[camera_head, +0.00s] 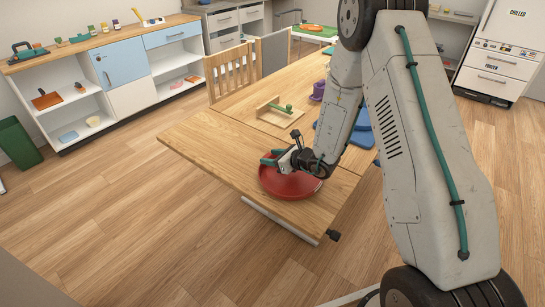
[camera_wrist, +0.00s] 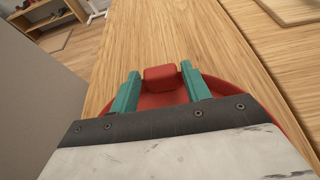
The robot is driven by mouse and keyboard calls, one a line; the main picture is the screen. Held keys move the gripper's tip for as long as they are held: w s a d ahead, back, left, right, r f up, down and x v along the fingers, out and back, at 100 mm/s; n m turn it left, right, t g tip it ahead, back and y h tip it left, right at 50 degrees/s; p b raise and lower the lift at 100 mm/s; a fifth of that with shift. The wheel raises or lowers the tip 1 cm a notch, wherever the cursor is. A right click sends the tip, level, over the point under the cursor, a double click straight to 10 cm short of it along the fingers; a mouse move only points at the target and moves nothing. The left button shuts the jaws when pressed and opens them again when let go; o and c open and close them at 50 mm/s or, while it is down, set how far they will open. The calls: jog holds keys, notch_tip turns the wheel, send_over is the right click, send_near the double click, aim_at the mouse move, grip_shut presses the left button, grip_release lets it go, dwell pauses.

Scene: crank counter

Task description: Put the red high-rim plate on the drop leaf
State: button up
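The red high-rim plate (camera_head: 291,187) rests on the drop leaf (camera_head: 222,150), near its front right part. The leaf is level with the table top, with a seam between them. My gripper (camera_head: 272,158) is low over the plate's far left side. In the wrist view, the plate (camera_wrist: 235,88) shows beyond and beside my gripper (camera_wrist: 162,82). Its raised red tab (camera_wrist: 160,74) lies between the two teal fingertips, with a narrow gap visible on each side. The fingers are apart and appear not to clamp it. My gripper hides part of the plate.
A wooden board with a green-knobbed piece (camera_head: 280,108), a purple item (camera_head: 318,91) and a blue item (camera_head: 361,130) are on the table. A chair (camera_head: 230,72) stands behind. A dark knob (camera_head: 333,235) sticks out below the leaf. The leaf's left part is clear.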

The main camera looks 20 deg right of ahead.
jog(key=shift+o, duration=0.8)
jog(key=shift+r, duration=0.1)
jog(key=shift+s+d+r, duration=0.1)
jog(key=shift+d, duration=0.05)
jog(key=v, duration=1.1)
jog(key=shift+s+d, duration=0.1)
jog(key=shift+s, duration=0.15)
jog(key=s+a+r+n+g+y, duration=0.2)
jog(key=s+a+r+n+g, duration=0.35)
jog(key=s+r+n, duration=0.35)
jog(key=s+a+r+n+g+y, duration=0.2)
jog(key=s+a+r+n+g, duration=0.2)
jog(key=s+a+r+n, duration=0.5)
jog(key=s+d+r+n+h, duration=0.4)
jog(key=s+d+n+h, duration=0.1)
jog(key=s+d+h, duration=0.1)
jog(key=s+d+r+n+h, duration=0.4)
jog(key=s+d, duration=0.3)
jog(key=s, duration=0.2)
jog(key=shift+n+h, duration=0.9)
